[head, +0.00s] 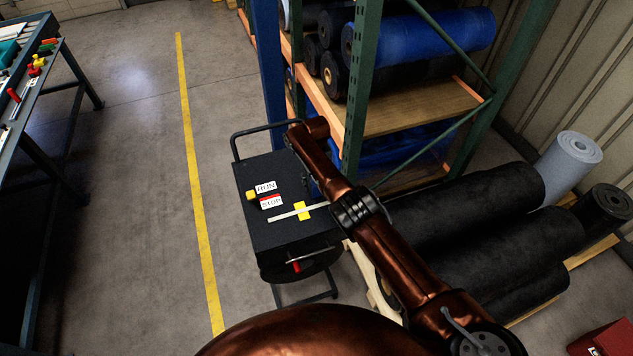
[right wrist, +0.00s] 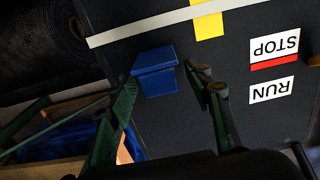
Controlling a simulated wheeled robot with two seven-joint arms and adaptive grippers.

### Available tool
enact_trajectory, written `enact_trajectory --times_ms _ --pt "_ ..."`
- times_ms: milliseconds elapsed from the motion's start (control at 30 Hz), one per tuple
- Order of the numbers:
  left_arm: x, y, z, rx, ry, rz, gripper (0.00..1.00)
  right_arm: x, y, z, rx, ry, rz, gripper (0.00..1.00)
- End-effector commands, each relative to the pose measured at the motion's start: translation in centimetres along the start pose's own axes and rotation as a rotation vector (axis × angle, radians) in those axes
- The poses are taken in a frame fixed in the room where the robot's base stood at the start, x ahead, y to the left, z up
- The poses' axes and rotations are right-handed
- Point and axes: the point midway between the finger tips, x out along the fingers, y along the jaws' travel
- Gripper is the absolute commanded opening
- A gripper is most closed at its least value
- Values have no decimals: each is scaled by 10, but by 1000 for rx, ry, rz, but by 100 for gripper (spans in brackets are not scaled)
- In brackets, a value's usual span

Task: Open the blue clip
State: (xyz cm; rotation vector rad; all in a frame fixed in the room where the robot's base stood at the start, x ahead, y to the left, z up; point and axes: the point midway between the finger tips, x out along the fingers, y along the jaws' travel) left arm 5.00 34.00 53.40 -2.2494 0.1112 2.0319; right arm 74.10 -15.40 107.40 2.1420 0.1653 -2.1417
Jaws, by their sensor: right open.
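The blue clip (right wrist: 154,66) sits on the dark top of the press box in the right wrist view, near a pale strip. My right gripper (right wrist: 165,80) is open, with its fingers reaching toward the clip from below in that view. The clip lies roughly between the fingertips. I cannot tell whether a finger touches it. In the head view my right arm covers most of the clip and gripper. My left gripper is out of view.
The black box (head: 290,235) carries RUN (head: 265,187) and STOP (head: 271,202) labels, a yellow button (head: 251,195) and a yellow mark (head: 302,211). A green rack (head: 362,90) stands behind it. Black rolls (head: 470,210) lie to the right.

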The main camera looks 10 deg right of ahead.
Motion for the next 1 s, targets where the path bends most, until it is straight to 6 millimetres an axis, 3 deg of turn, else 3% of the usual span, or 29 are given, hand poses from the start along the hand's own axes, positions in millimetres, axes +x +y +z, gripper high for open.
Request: enact_trajectory --times_ms 367,467,800,1000 --pt "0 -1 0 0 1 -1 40 -10 -2 -1 -3 1 -2 46" --pt "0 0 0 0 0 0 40 -22 -1 -1 -2 2 -2 46" --pt "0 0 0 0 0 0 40 -95 0 -1 -1 4 0 46" --pt "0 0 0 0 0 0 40 -116 0 0 0 1 1 46"
